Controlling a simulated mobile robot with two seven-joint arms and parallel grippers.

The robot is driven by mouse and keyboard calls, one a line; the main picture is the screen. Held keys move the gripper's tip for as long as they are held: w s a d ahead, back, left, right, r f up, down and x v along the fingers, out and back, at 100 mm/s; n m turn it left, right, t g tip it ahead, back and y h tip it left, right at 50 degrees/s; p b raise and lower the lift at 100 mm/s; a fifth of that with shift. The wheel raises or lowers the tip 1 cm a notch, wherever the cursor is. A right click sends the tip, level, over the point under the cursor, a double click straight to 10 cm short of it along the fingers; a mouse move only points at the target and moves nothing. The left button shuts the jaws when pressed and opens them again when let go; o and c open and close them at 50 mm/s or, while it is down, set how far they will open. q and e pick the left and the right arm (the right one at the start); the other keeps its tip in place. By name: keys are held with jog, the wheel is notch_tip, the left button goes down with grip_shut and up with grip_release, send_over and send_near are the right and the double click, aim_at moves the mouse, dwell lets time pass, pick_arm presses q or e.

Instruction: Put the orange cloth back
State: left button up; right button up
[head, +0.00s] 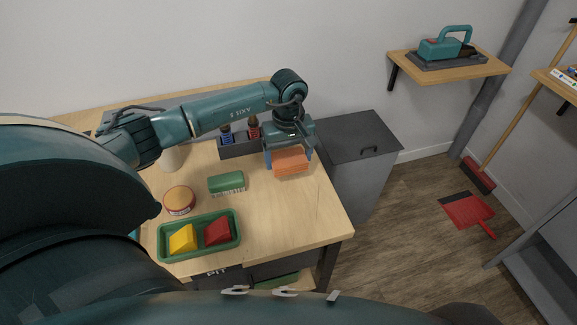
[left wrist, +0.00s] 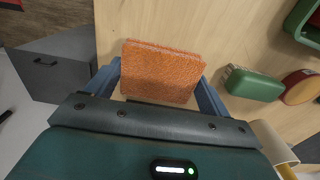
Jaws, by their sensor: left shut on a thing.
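The orange cloth (head: 290,163) is a folded, layered block near the right end of the wooden table. My left gripper (head: 288,156) points down over it and is shut on it, with one blue finger at each side. In the left wrist view the cloth (left wrist: 160,72) fills the space between the fingers, its layered edge at the top. I cannot tell whether the cloth touches the table. A green tray (head: 200,255) at the table's front holds a yellow piece (head: 183,239) and a red piece (head: 218,232) side by side. My right gripper is not in view.
A green brush (head: 227,182) and a round tin (head: 179,201) stand between cloth and tray. A dark grey holder (head: 238,150) with blue and red items is left of the gripper. The table's front right (head: 300,215) is clear.

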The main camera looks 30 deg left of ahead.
aim_at(289, 166)
pick_arm(q)
notch_tip(289, 166, down, 4)
jog(key=shift+r, duration=0.1)
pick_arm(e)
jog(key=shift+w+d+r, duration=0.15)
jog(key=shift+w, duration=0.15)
pick_arm(q)
jog(key=shift+f, duration=0.25)
jog(key=o, duration=0.9)
jog(key=shift+r, duration=0.1)
